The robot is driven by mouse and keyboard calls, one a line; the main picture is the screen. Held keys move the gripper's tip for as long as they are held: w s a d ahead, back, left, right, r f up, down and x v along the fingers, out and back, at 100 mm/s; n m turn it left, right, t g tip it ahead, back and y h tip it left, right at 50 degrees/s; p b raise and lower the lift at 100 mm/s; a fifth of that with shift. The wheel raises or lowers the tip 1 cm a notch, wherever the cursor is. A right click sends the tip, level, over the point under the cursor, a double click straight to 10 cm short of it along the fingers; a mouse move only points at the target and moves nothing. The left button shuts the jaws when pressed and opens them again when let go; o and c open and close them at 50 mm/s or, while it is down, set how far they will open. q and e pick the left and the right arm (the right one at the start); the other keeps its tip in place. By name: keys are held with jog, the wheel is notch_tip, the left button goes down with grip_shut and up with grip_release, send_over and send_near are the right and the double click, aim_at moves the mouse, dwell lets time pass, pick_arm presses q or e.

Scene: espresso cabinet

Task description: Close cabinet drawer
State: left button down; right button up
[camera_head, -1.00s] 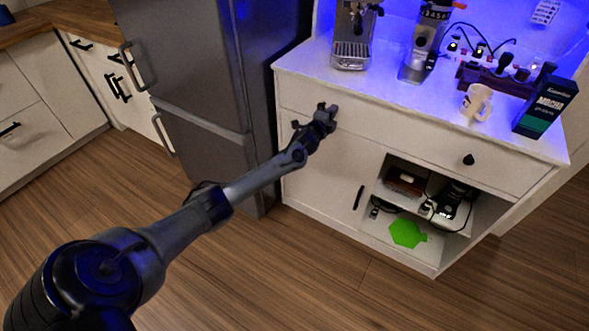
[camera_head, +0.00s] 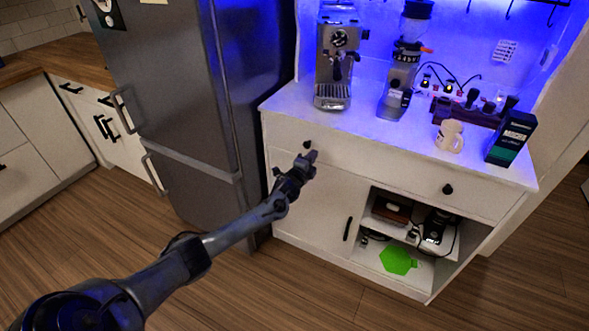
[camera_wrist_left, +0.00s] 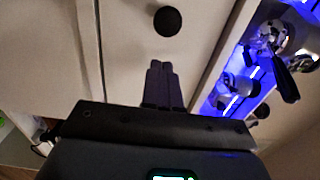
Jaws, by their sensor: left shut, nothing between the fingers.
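The white cabinet (camera_head: 310,210) has a wide top drawer (camera_head: 375,168) with two black knobs. The drawer front looks about flush with the cabinet; I cannot see a clear gap. The left knob (camera_head: 307,145) shows just above my left gripper (camera_head: 309,158), and the right knob (camera_head: 448,189) is free. In the left wrist view the left gripper's fingers (camera_wrist_left: 161,72) are together and empty. They point at the drawer front (camera_wrist_left: 150,45), near the round knob (camera_wrist_left: 167,21) but apart from it in the picture. Contact with the drawer cannot be told. My right gripper is out of view.
On the countertop stand an espresso machine (camera_head: 333,65), a grinder (camera_head: 398,85), a mug (camera_head: 450,136) and a dark box (camera_head: 511,138). A lower door (camera_head: 315,205) and an open shelf with a green item (camera_head: 397,260) lie below. A grey fridge (camera_head: 185,80) stands at left.

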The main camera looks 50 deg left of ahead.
pick_arm(q)
jog(key=p+v, duration=0.3)
jog(key=v, duration=0.6)
jog(key=s+d+f+g+h+p, duration=0.1)
jog(key=s+d+f, duration=0.45)
jog(key=f, duration=0.35)
jog(key=s+d+f+n+g+h+p, duration=0.1)
jog(key=s+d+f+g+h, duration=0.1)
jog(key=s+d, duration=0.4)
jog(key=s+d+f+n+g+h+p, duration=0.15)
jog(key=s+d, duration=0.25)
jog(key=d, duration=0.5)
jog(key=s+d+r+n+g+h, duration=0.3)
jog(key=s+d+r+n+g, duration=0.15)
jog(key=s+d, duration=0.65)
jog(key=s+d+r+n+g, duration=0.3)
jog(key=s+r+n+g, duration=0.1)
jog(key=s+r, duration=0.3)
notch_tip(320, 180, up, 38)
jog(key=p, duration=3.8)
